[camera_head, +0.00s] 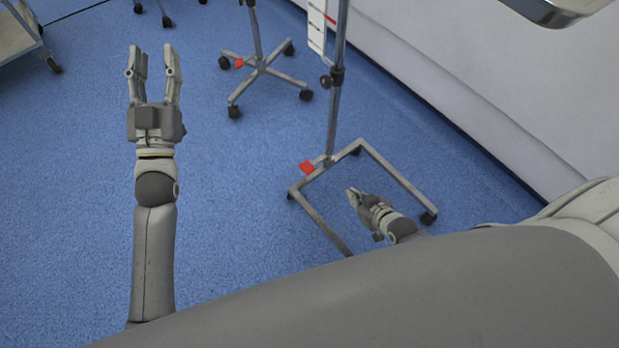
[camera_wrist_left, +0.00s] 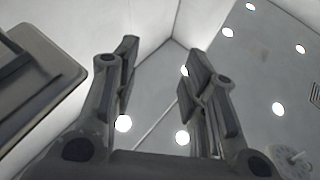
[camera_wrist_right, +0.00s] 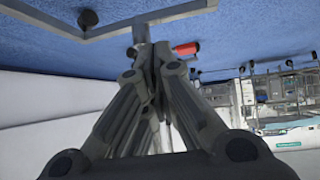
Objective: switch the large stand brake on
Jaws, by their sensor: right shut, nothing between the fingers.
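The large stand (camera_head: 372,161) has a rectangular grey floor frame on castors and an upright pole. Its red brake pedal (camera_head: 307,167) sticks out at the frame's left corner, by the foot of the pole. In the right wrist view the red pedal (camera_wrist_right: 187,48) shows just beyond and right of my fingertips. My right gripper (camera_head: 352,194) is shut and empty, low over the frame, right of and below the pedal in the head view, apart from it. My left gripper (camera_head: 153,62) is open and empty, raised at the left, away from the stand.
A smaller five-legged stand (camera_head: 263,70) with its own red pedal (camera_head: 239,63) stands farther back. A trolley (camera_head: 18,35) is at the top left. A pale wall (camera_head: 480,90) runs along the right. The blue floor left of the large stand is clear.

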